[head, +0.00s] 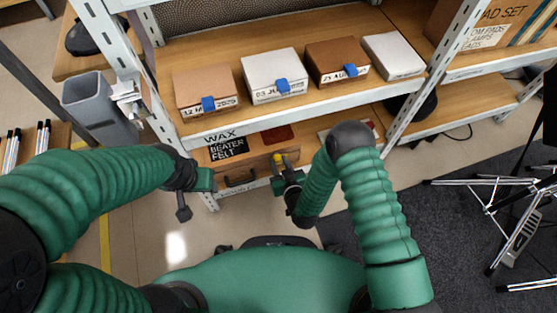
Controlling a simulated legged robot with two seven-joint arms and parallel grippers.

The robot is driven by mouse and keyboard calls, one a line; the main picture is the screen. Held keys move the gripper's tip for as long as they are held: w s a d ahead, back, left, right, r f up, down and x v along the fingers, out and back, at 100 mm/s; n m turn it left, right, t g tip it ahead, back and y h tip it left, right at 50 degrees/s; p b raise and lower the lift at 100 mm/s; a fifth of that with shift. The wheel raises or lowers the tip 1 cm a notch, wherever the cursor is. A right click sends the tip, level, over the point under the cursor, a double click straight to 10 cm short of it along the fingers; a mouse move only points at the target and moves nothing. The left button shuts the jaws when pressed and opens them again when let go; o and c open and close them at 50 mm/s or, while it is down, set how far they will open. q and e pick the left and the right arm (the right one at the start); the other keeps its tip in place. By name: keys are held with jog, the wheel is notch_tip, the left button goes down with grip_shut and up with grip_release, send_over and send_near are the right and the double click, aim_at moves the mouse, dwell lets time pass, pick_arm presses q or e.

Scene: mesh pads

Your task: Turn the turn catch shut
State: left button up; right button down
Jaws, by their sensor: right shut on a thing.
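Several boxes with labels, such as the white box (274,77), stand on the upper shelf (220,52). A grey bin (98,105) is at left. White uprights (440,70) frame the shelf. Metal stands (500,185) stand on the dark carpet at right.

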jog(key=shift+s+d+f+m+y+b, duration=0.15)
jog(key=shift+m+y, duration=1.25)
jog(key=shift+m, duration=0.8)
jog(key=shift+w+f+m+y+b, duration=0.15)
jog(key=shift+m+y, duration=1.25)
jog(key=shift+m, duration=0.8)
jog(key=shift+s, duration=0.1)
jog(key=c, duration=1.1)
grip_release()
jog(key=shift+o, duration=0.2)
jog(key=shift+r, duration=0.1)
jog(key=shift+d, duration=0.1)
